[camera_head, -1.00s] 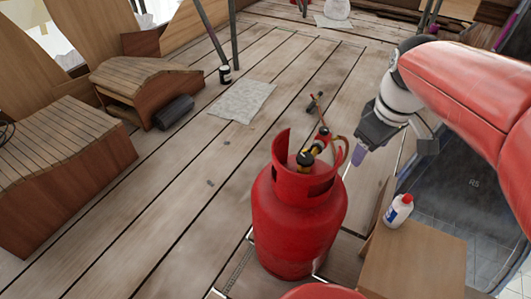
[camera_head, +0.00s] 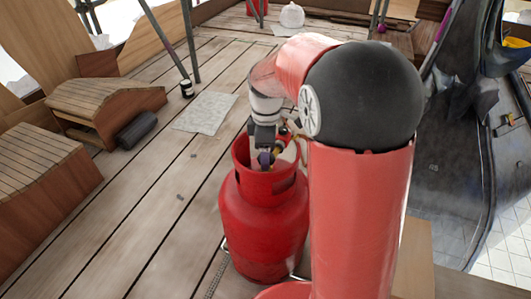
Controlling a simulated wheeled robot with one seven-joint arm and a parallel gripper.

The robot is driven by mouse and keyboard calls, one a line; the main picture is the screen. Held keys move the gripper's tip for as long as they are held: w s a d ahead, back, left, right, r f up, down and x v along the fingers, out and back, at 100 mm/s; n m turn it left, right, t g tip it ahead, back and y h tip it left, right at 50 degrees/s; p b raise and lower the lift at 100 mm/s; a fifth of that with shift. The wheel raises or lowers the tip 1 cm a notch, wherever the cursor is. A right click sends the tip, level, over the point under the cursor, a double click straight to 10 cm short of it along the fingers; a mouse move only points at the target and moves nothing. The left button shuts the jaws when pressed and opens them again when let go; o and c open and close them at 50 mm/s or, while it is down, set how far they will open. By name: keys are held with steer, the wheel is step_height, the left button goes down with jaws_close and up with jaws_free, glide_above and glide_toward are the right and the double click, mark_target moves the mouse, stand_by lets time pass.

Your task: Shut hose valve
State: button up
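A red gas cylinder (camera_head: 262,222) stands upright on the plank floor, with a raised collar around its top. Part of the yellow and black valve fitting (camera_head: 278,148) shows inside and behind the collar. My gripper (camera_head: 264,160) points down at the collar opening, over the valve area. Its fingers are small and partly hidden by the collar, so I cannot tell whether they are open or touch the valve. My red arm hides the right side of the cylinder and most of the hose.
A grey mat (camera_head: 206,112) lies on the planks behind left. A dark roll (camera_head: 136,130) lies by the wooden benches (camera_head: 107,98) on the left. A dark jar (camera_head: 187,88) stands by a pole. Open floor lies left of the cylinder. A wooden box (camera_head: 418,255) stands right of my arm.

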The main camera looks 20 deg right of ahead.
steer(key=shift+f, duration=0.35)
steer(key=c, duration=1)
steer(key=m+p, duration=0.1)
steer(key=m, duration=0.5)
steer(key=shift+r+m+p, duration=0.15)
steer(key=shift+m+p, duration=0.15)
steer(key=shift+p, duration=0.1)
steer(key=m+p, duration=0.1)
steer(key=m, duration=0.4)
steer(key=shift+m, duration=0.3)
